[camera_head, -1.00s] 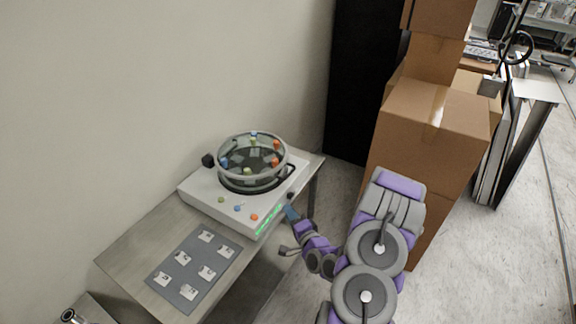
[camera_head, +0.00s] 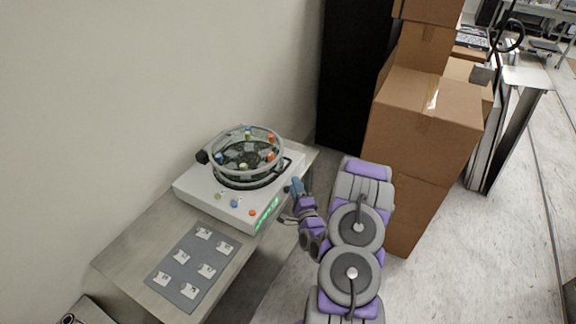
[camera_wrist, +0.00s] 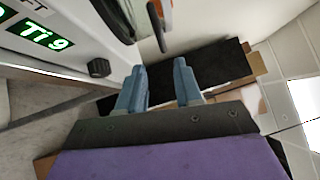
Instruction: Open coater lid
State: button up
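The coater (camera_head: 215,203) is a white box on the table. On it stands a clear round chamber with a see-through lid (camera_head: 246,140); the lid looks closed. A dark curved handle (camera_head: 286,168) sticks out at the chamber's right side; in the wrist view a dark bar, likely this handle (camera_wrist: 157,27), shows above the fingers. My gripper (camera_head: 296,187) is just right of the coater, near the handle. In the wrist view my gripper (camera_wrist: 161,88) has its two blue-grey fingers apart with nothing between them. I cannot tell the exact distance to the handle.
A grey mat (camera_head: 193,266) with several small pale pieces lies on the table (camera_head: 128,255) in front of the coater. A black knob (camera_wrist: 99,68) and a green display (camera_wrist: 40,36) are on the coater's front. Cardboard boxes (camera_head: 425,115) are stacked at right. The wall is behind.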

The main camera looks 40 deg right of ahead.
aim_at(288, 164)
jog(key=b+x, duration=0.1)
jog(key=x, duration=0.9)
jog(key=shift+r, duration=0.1)
jog(key=shift+c, duration=0.5)
grip_shut()
